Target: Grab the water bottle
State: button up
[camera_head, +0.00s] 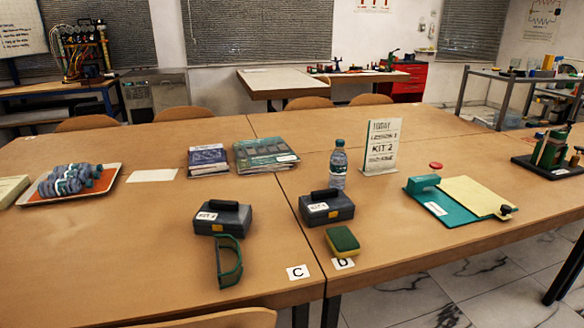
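The water bottle (338,165) is clear with a label and a dark cap. It stands upright on the large wooden table (150,235), right of the table's middle seam. It is just behind a dark kit case (326,207), which seems to overlap its lower part slightly. A white sign card (382,147) reading "TODAY" and "KIT 2" stands to the right of the bottle and a little behind it. My gripper is not in this view.
Another kit case (222,217), green goggles (229,262) and a sponge (342,241) lie near the front. Books (265,153) lie left of the bottle. A tray (107,172) holds rolled items. Chairs (183,113) line the far edge.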

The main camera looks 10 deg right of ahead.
aim_at(338, 159)
jog(key=i+l+u, duration=0.1)
jog(key=l+u, duration=0.6)
jog(key=l, duration=0.15)
jog(key=l+u, duration=0.3)
jog(key=l, duration=1.6)
jog(key=k+l, duration=0.15)
jog(key=l, duration=0.7)
jog(key=i, duration=1)
